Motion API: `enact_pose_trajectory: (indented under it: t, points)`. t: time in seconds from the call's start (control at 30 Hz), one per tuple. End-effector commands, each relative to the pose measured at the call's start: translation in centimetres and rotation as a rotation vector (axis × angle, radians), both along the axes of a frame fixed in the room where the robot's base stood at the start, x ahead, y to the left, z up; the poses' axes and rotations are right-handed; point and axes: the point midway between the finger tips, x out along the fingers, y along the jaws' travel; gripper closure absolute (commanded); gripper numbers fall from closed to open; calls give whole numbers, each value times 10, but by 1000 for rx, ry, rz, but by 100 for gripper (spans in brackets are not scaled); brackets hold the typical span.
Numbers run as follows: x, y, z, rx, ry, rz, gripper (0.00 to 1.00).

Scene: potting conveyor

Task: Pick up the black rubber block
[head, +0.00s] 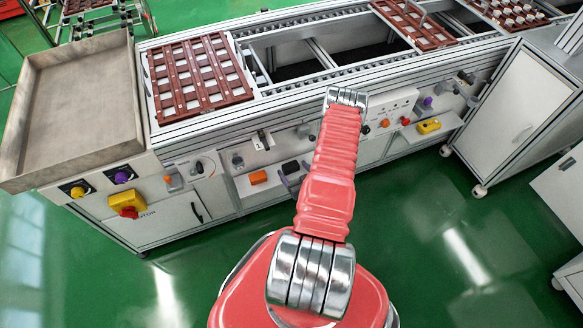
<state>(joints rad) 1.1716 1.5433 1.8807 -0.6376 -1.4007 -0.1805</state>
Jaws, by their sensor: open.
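A small black block (290,167), which looks like the rubber block, lies on a narrow white shelf (272,185) on the front of the conveyor. It is just left of my red arm in the head view. An orange block (258,177) lies on the same shelf to its left. My arm rises from the bottom of the picture to a silver joint in front of the conveyor. I cannot make out my gripper; the part of the arm beyond that joint is hidden. Nothing is visibly holding the black block.
The conveyor (290,100) carries brown slotted trays (197,75). A grey open bin (70,110) stands at the left. A yellow block (429,126) lies on another shelf to the right. A white cabinet (520,100) stands at the right. Green floor in front is clear.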

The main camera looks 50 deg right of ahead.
Motion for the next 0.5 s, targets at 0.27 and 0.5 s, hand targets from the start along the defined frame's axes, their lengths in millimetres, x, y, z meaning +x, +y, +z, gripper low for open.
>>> enact_pose_trajectory:
  t: [0.27,0.5]
  points:
    - [25,-13,-11,-1,-1,2,23]
    - [26,-14,-11,0,-1,0,23]
